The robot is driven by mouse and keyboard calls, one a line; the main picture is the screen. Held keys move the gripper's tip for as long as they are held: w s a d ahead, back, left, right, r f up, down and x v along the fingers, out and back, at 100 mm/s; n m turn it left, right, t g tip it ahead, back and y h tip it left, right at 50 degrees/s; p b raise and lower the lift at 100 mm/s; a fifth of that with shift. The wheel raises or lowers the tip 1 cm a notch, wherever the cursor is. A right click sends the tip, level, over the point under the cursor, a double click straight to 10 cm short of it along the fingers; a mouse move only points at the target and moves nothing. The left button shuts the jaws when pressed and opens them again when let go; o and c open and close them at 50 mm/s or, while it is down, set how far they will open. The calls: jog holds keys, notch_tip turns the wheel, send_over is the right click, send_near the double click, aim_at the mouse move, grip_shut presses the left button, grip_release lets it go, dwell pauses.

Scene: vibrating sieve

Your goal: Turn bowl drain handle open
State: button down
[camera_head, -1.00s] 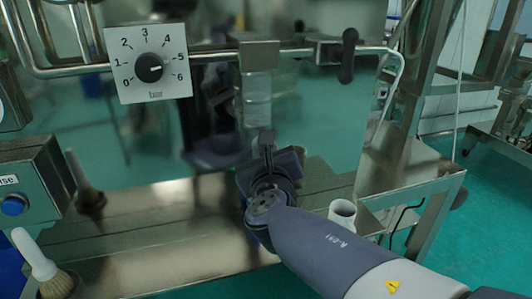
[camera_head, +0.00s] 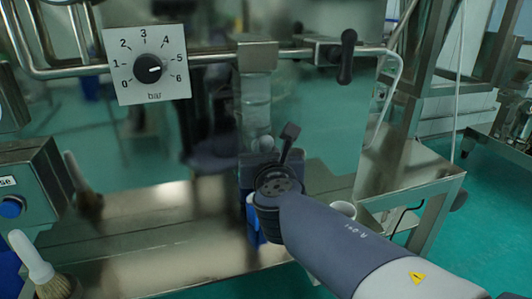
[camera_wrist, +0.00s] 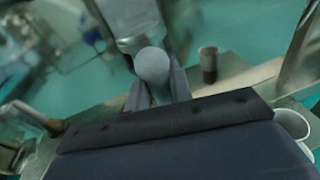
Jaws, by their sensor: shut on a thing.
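A round grey knob (camera_wrist: 152,65), apparently the end of the drain handle, sits between the two fingers of my gripper (camera_wrist: 153,93) in the wrist view. The fingers are shut on it, one on each side. The rest of the handle is hidden or blurred beyond the knob. In the head view my gripper (camera_head: 260,168) is in front of the steel pipe below the bowl, and my own wrist covers its fingertips.
A pressure dial (camera_head: 148,69) and a black lever (camera_head: 347,56) are on the upper rail. A steel shelf (camera_head: 150,225) spans below. A white cup (camera_head: 343,209) stands beside my arm. A white-handled brush (camera_head: 35,262) is at lower left.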

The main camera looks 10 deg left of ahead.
jog(key=shift+f, duration=0.1)
jog(key=c, duration=1.3)
grip_release()
jog(key=v, duration=1.1)
jog(key=shift+p, duration=0.4)
jog(key=shift+w, duration=0.1)
jog(key=x, duration=1)
jog(key=shift+w+a+b, duration=0.2)
jog(key=shift+w+b, duration=0.15)
jog(key=shift+b, duration=0.05)
jog(key=shift+s, duration=0.1)
